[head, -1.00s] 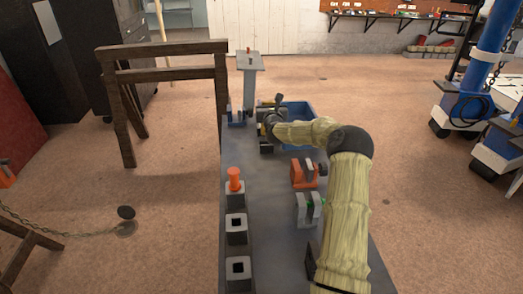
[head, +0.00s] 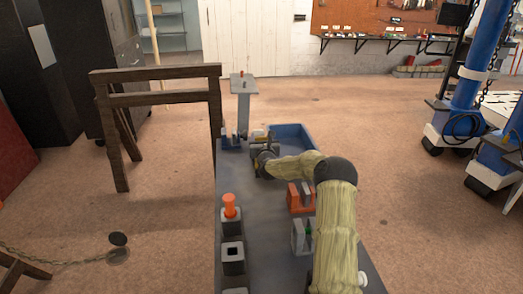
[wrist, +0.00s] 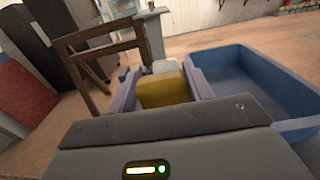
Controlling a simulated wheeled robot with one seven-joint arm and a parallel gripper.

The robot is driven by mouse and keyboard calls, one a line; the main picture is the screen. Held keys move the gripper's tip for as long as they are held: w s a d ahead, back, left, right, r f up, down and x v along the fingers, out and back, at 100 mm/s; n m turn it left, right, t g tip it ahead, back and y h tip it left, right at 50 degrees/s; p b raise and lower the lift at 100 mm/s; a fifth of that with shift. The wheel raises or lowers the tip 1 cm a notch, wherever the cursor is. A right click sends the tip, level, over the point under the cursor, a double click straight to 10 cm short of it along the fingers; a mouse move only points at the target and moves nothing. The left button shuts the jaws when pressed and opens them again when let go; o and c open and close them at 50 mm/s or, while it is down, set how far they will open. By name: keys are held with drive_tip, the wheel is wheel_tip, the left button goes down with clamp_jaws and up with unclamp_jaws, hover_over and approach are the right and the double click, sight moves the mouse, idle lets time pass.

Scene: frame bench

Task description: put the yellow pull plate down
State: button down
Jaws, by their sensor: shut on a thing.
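My gripper (wrist: 163,75) is shut on the yellow pull plate (wrist: 162,92), which shows between its two fingers in the wrist view. A pale grey-white part (wrist: 166,66) shows just beyond the plate. In the head view my gripper (head: 262,139) is low over the far part of the grey bench (head: 262,215), to the left of the blue tray. The plate is small there and mostly hidden by my wrist. I cannot tell whether its underside touches the bench.
The blue tray (head: 291,129) stands close on the right. A grey post (head: 243,110) and a blue fixture (head: 230,143) stand at the far left. An orange fixture (head: 299,197), a grey one (head: 299,238) and an orange peg (head: 230,205) are nearer. Mid-bench is clear.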

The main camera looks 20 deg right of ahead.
drive_tip(key=shift+f, duration=0.1)
drive_tip(key=shift+f, duration=1.8)
